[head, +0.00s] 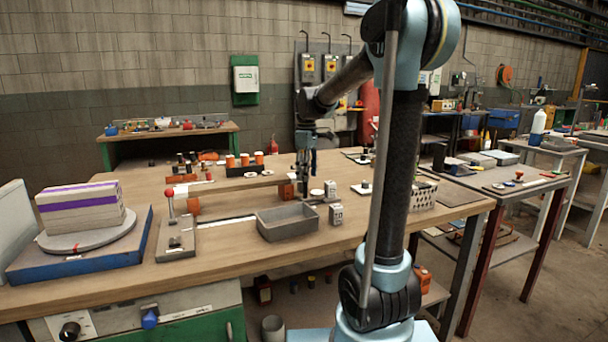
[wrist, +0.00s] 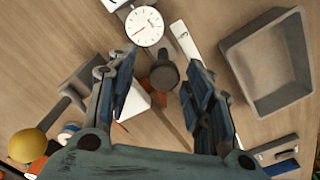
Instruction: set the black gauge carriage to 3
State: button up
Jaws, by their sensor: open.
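In the wrist view a dark round knob (wrist: 163,72) lies between my fingertips, which stand apart on either side of it. It seems to belong to the black gauge carriage, but the carriage body is mostly hidden by my fingers. A white round dial (wrist: 144,25) with a red needle is just beyond the knob. A pale scale strip (wrist: 185,40) lies to its right. My gripper (wrist: 160,80) is open, and I cannot tell whether it touches the knob. In the head view my gripper (head: 303,180) is low over the bench, with the pale strip (head: 226,222) to its left; numerals are unreadable.
A grey open tray (head: 287,222) sits close to the gripper, also in the wrist view (wrist: 232,62). A red-ball post (head: 169,193) stands left on the wooden bench (head: 110,285). A yellow ball (wrist: 27,145) is near the left finger.

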jog(key=shift+a+r, duration=0.1)
jog(key=shift+r, duration=0.15)
notch_tip(320, 180, up, 11)
jog(key=shift+r, duration=0.2)
dwell(0.4)
